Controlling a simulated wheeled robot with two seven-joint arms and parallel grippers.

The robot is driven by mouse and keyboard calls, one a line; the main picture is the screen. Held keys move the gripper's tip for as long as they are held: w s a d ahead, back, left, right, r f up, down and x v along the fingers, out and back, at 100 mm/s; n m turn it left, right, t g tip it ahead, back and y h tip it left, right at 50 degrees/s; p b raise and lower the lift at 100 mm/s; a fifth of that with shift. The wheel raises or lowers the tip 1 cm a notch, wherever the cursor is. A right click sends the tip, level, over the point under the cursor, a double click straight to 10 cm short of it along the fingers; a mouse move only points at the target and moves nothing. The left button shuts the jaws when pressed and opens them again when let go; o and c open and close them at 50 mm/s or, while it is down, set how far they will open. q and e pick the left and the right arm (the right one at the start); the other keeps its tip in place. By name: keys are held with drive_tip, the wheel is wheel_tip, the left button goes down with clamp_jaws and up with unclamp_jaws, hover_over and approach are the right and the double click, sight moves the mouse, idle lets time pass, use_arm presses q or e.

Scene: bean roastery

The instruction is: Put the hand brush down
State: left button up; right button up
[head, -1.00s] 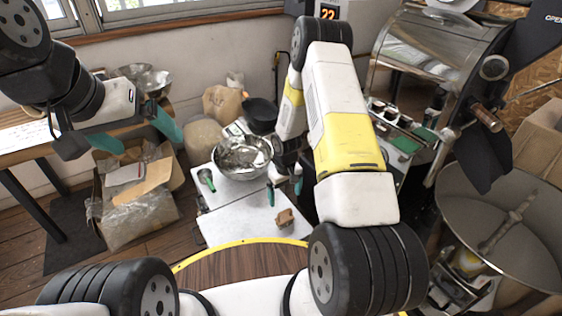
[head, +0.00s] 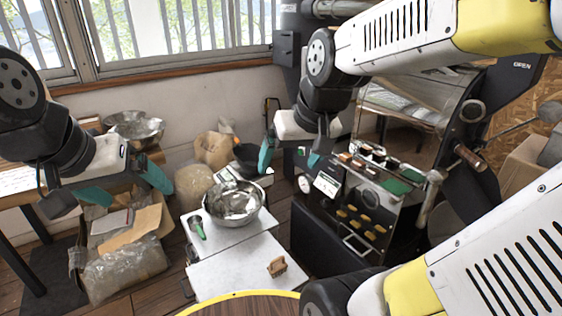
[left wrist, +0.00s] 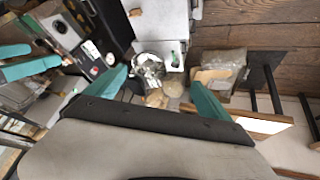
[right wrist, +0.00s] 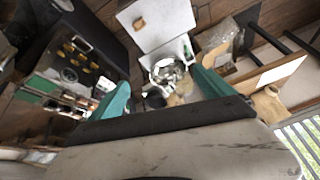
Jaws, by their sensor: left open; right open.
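A small brown wooden object (head: 277,266), which looks like the hand brush, rests on the white worktop (head: 240,275) near its right edge. It also shows small in the right wrist view (right wrist: 139,24). My right gripper (head: 290,160) is open and empty, raised beyond the worktop and clear of the brush. My left gripper (head: 125,187) is open and empty, high at the left, far from the brush. No gripper touches the brush.
A steel bowl (head: 234,203) and a green-handled tool (head: 197,227) sit at the back of the worktop. A box with plastic bags (head: 125,260) stands left, and a dark machine with a sample tray (head: 365,222) right. The worktop's front is mostly clear.

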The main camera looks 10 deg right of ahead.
drive_tip(key=shift+t+y, duration=0.3)
drive_tip(key=shift+t, duration=0.1)
drive_tip(key=s, duration=0.1)
drive_tip(key=s+r, duration=0.1)
drive_tip(key=s, duration=0.1)
drive_tip(key=s+a, duration=0.1)
drive_tip(key=s, duration=0.1)
drive_tip(key=shift+s+r, duration=0.25)
drive_tip(key=shift+r, duration=0.05)
